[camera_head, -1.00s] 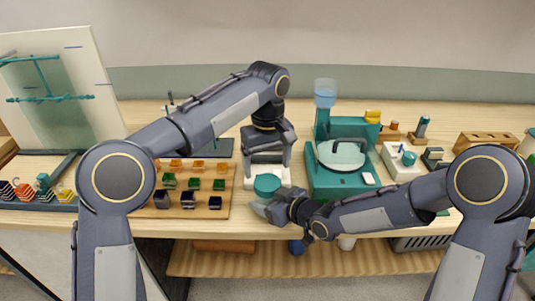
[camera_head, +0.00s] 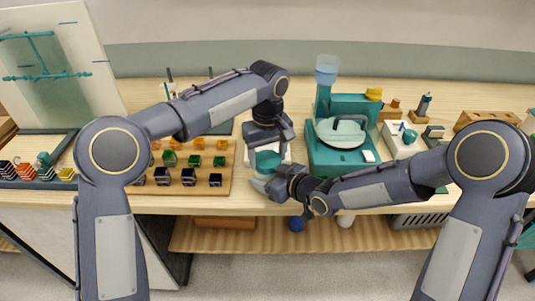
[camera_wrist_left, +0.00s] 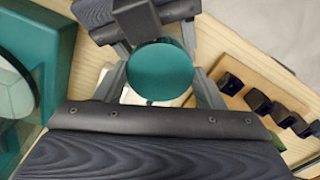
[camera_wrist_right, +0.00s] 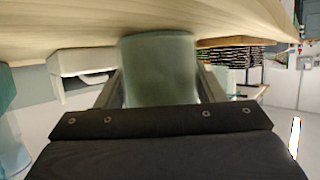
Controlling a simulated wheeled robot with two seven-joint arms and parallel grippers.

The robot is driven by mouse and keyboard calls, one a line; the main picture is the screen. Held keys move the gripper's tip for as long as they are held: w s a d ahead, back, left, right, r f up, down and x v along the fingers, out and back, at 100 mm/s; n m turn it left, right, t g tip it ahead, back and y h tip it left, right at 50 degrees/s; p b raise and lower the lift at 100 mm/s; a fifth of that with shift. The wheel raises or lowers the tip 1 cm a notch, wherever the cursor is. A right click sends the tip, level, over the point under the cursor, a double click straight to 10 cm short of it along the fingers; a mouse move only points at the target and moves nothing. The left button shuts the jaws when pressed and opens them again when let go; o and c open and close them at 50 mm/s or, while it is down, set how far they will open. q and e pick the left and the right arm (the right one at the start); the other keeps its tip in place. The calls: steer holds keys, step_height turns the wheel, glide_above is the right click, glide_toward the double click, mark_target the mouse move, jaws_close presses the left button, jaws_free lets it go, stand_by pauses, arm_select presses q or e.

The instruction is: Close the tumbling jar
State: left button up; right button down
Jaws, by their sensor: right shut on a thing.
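The tumbling jar is a greyish-green cylinder (camera_wrist_right: 158,70) in the right wrist view, between my right gripper's fingers. My right gripper (camera_head: 272,186) is shut on the jar body from the side, near the table's front edge. A round teal lid (camera_head: 267,161) is at the jar's top in the head view. It also shows as a flat disc in the left wrist view (camera_wrist_left: 160,68). My left gripper (camera_head: 269,148) points down over the lid, with open fingers on either side of it. I cannot tell whether the lid is seated on the jar.
A wooden board (camera_head: 225,187) with several coloured blocks lies left of the jar. A teal machine (camera_head: 312,158) with a round clear cover stands close on the right. A white stand or tray (camera_head: 248,178) is partly hidden by the jar. A shelf (camera_head: 260,240) runs below the tabletop.

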arm_select(q)
steer(key=shift+c, duration=1)
steer(key=m, duration=0.3)
steer(key=shift+m, duration=0.3)
steer(key=o, duration=1.1)
steer(key=shift+r, duration=0.1)
steer(key=shift+r, duration=2.2)
